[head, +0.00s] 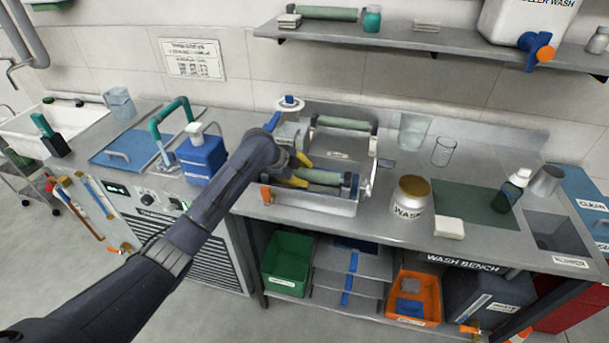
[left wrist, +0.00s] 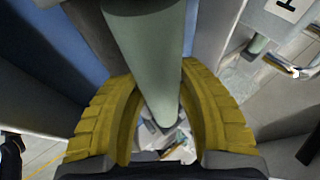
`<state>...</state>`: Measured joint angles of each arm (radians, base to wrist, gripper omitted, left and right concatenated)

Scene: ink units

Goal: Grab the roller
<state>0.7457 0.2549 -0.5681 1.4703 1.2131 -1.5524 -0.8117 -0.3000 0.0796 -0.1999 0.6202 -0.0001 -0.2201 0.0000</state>
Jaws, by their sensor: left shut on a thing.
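A pale green roller (head: 322,176) with dark ends lies in the front of a metal tray (head: 310,205) on the bench. My left gripper (head: 300,170) reaches over the tray's left side, its yellow fingers at this roller's left part. In the left wrist view the yellow fingers of my left gripper (left wrist: 158,78) are closed around the green roller (left wrist: 150,50), one on each side. A second green roller (head: 343,123) lies at the back of the tray unit. My right gripper is not in view.
A blue container (head: 201,158) stands left of the tray. A gold-lidded wash jar (head: 411,196), a white block (head: 449,228) and a dark bottle (head: 510,192) stand to the right. Another roller (head: 325,13) lies on the shelf above.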

